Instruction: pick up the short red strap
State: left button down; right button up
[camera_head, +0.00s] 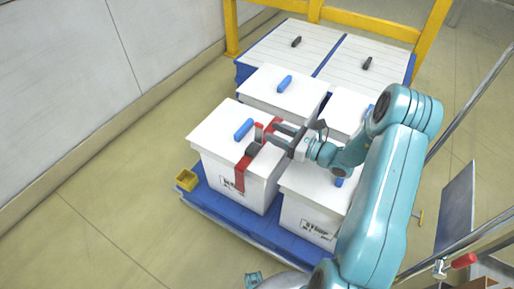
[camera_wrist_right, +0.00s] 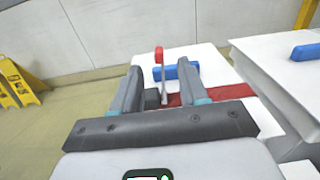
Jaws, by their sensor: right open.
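A short red strap (camera_head: 240,180) lies across the lid of the front left white box (camera_head: 213,135) and hangs down its front side. A dark buckle (camera_head: 253,149) sits on it, with a red-tipped upright lever (camera_head: 258,131) beside it. My right gripper (camera_head: 270,133) is open over the lid, its fingers reaching toward the buckle and lever. In the right wrist view the lever (camera_wrist_right: 160,54) shows between the open fingers (camera_wrist_right: 160,78), and the red strap (camera_wrist_right: 232,92) runs behind the right finger. I cannot tell whether the fingers touch anything.
Blue handles (camera_head: 243,129) stand on the white lids. The boxes sit on a blue pallet (camera_head: 220,205) with a yellow block (camera_head: 187,180) at its left corner. Yellow rails (camera_head: 365,28) stand behind. Open floor (camera_head: 110,200) lies to the left.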

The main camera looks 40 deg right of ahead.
aim_at(255, 125)
jog(key=b+x, duration=0.1)
jog(key=x, duration=0.7)
jog(key=shift+w+a+f, duration=0.1)
jog(key=shift+f, duration=0.1)
grip_shut()
